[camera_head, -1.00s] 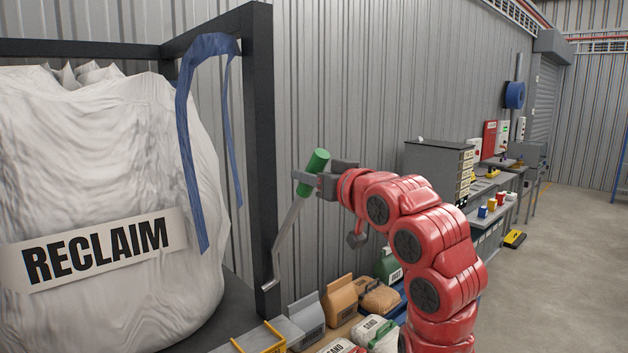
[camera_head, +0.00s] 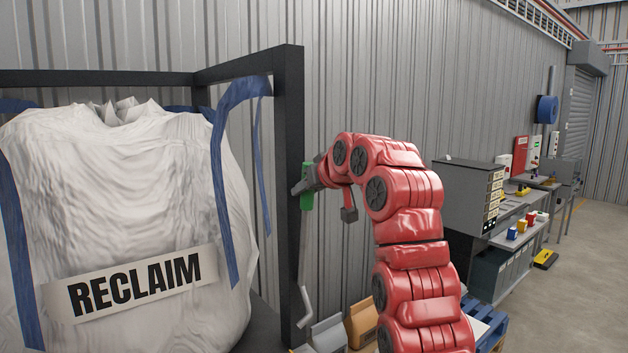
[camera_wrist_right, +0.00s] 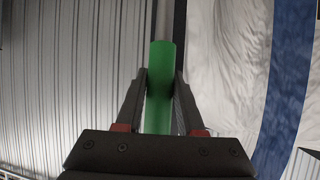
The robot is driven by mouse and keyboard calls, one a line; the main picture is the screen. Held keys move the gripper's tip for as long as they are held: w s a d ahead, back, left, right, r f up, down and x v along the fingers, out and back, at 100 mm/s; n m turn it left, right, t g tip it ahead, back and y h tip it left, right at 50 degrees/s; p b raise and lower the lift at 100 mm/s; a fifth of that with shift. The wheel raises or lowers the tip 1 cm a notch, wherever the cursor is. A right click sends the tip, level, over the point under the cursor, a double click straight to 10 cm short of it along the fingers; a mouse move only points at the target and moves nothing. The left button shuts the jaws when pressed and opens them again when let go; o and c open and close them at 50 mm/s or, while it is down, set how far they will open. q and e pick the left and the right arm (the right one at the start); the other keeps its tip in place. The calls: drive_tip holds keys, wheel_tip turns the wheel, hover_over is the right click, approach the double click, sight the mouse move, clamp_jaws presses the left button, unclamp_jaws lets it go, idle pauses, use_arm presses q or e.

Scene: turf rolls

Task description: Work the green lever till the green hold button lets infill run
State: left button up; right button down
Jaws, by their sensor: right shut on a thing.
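The green lever handle (camera_head: 307,187) stands nearly upright beside the black frame post in the head view, on a grey lever rod (camera_head: 303,250) that runs down to a bent lower end. My right gripper (camera_head: 306,190) is shut on the green handle. In the right wrist view the handle (camera_wrist_right: 161,85) lies between the two fingers of my right gripper (camera_wrist_right: 161,92), which touch it on both sides. My left gripper is out of view. I cannot make out a green hold button for certain.
A white bag marked RECLAIM (camera_head: 150,200) with blue straps hangs in a black frame (camera_head: 290,180) left of the lever. Paper bags (camera_head: 362,322) stand below. A grey cabinet (camera_head: 465,195) and workbenches line the corrugated wall to the right.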

drive_tip(key=shift+w+r, duration=0.1)
drive_tip(key=c, duration=0.5)
unclamp_jaws()
drive_tip(key=shift+d, duration=0.1)
drive_tip(key=p+v, duration=0.2)
drive_tip(key=v, duration=1.5)
drive_tip(key=shift+s, duration=0.3)
